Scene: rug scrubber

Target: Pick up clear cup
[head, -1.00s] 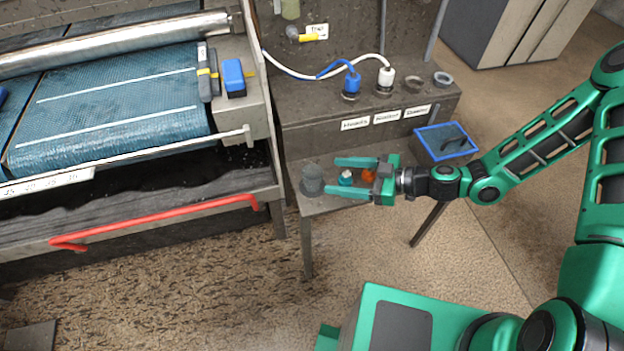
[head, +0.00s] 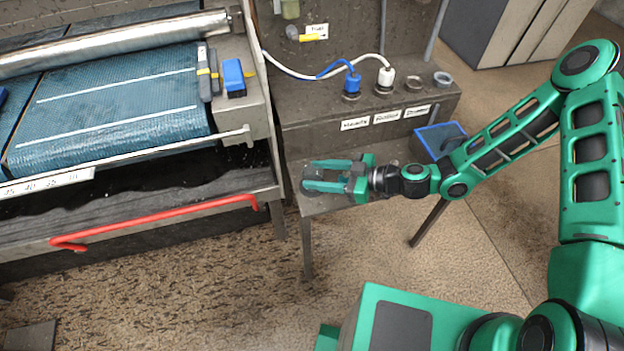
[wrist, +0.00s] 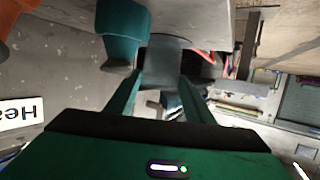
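The clear cup shows in the wrist view (wrist: 165,68) as a grey, see-through shape at the ends of my fingers. In the head view my gripper (head: 308,175) is over the left end of the small metal table and mostly hides the cup. My fingers are spread, one on each side of the cup. I cannot see clear contact between fingers and cup. A teal cup (wrist: 122,28) stands close beside it in the wrist view, next to one finger. It is hidden by my gripper in the head view.
An orange object (wrist: 6,22) shows at the wrist view's corner. The labelled bench (head: 365,140) with hose plugs stands behind the small table (head: 340,203). A blue-rimmed bin (head: 440,140) is to the right. The red-railed machine (head: 160,215) is to the left.

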